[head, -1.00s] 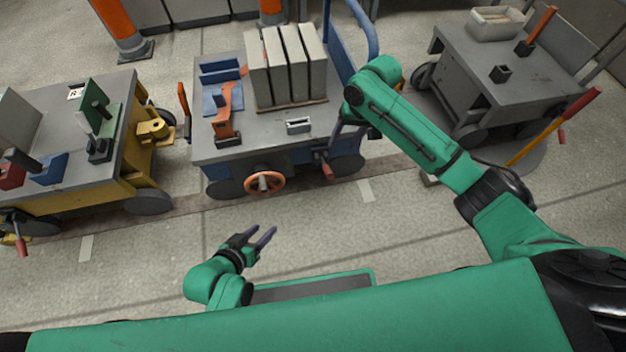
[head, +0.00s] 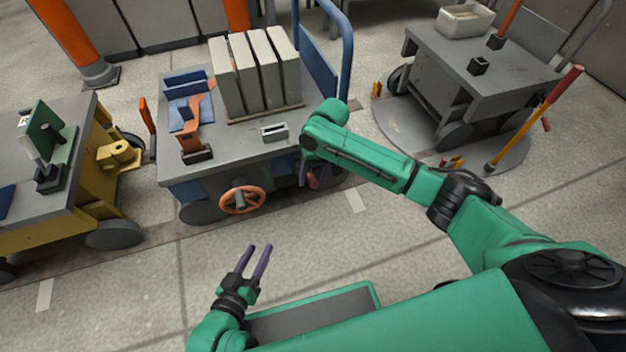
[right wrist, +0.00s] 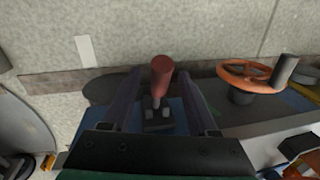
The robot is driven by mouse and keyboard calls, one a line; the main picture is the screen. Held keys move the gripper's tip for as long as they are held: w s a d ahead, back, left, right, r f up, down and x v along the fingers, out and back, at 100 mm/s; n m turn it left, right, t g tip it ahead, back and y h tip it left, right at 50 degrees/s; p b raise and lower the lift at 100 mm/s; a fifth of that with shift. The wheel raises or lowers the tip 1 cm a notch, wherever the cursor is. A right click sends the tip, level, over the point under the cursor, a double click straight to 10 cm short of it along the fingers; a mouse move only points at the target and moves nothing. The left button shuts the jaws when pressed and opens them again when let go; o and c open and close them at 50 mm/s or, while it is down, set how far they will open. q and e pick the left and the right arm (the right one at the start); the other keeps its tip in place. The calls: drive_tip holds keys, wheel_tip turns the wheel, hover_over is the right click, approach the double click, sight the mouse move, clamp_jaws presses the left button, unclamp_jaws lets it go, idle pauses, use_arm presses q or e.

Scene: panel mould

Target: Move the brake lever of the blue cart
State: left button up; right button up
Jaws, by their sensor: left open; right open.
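The blue cart (head: 225,172) stands in the middle of the head view, with a grey top and an orange handwheel (head: 242,199) on its front. A lever with a dark red handle (right wrist: 162,72) sticks out of its front side; in the head view the handle (head: 313,179) is partly hidden by my right arm. My right gripper (right wrist: 158,88) is open, with one finger on each side of the lever in the right wrist view; I cannot tell whether either touches it. My left gripper (head: 258,262) is open and empty over the floor in front of the cart.
Grey slabs (head: 255,75) stand on the blue cart. A yellow cart (head: 60,215) is at the left and a grey cart (head: 490,75) at the right, near a pole with a red grip (head: 545,105). The front floor is clear.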

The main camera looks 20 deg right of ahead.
clamp_jaws()
idle(1.4)
